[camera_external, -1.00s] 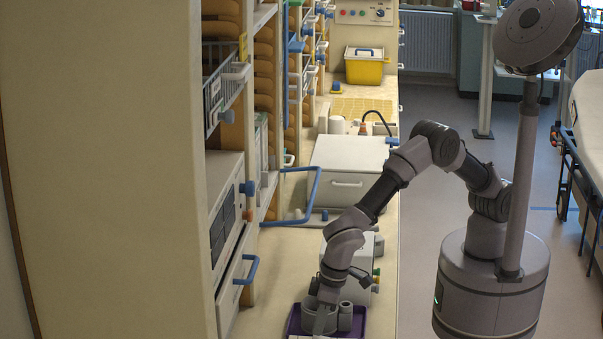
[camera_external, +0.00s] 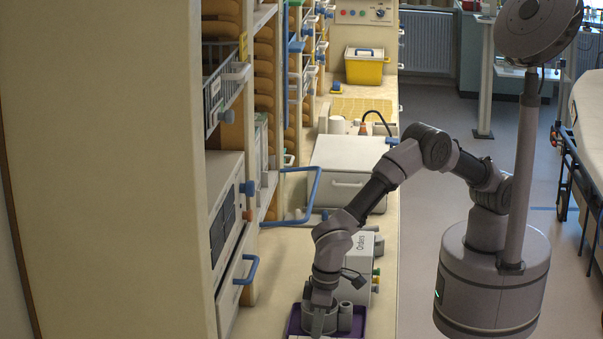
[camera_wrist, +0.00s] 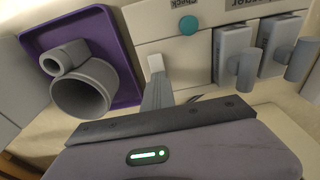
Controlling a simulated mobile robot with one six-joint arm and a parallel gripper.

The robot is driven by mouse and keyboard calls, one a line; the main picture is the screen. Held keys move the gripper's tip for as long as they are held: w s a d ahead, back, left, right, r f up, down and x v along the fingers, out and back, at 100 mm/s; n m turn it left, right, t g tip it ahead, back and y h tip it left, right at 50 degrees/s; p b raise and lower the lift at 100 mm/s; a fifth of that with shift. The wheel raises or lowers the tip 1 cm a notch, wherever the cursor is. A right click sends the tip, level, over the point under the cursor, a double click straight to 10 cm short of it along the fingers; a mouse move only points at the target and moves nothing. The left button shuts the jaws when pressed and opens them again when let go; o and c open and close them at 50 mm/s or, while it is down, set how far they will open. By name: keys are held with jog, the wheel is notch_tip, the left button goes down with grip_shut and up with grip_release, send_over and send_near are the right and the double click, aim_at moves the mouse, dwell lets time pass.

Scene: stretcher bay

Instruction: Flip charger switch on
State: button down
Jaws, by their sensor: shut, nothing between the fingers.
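In the wrist view, my gripper (camera_wrist: 157,88) is shut and empty, its narrow grey fingers pointing at a cream panel (camera_wrist: 190,45). A small white piece (camera_wrist: 155,64) shows at the fingertips; I cannot tell whether it is a fingertip or part of the panel. Two white switch-like blocks with grey cylindrical levers, one nearer (camera_wrist: 232,56) and one farther right (camera_wrist: 281,48), stand right of the fingers, clear of them. A cut-off label above them ends in "ger". I cannot tell which is the charger switch. In the external view, my wrist comes down over the counter's near end.
A purple tray (camera_wrist: 130,88) with grey cylindrical holders (camera_wrist: 82,88) lies left of the fingers. A teal button (camera_wrist: 188,25) is on the panel. In the external view, a pale box marked "Orders" (camera_external: 358,262) stands close beside my wrist, and a white case (camera_external: 345,165) is behind.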

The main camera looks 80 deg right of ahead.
jog(key=shift+s+d+f, duration=0.1)
jog(key=shift+s+f, duration=0.15)
jog(key=shift+s, duration=0.6)
notch_tip(320, 180, up, 14)
jog(key=s+p, duration=0.1)
jog(key=p, duration=0.3)
jog(key=shift+s+r, duration=0.15)
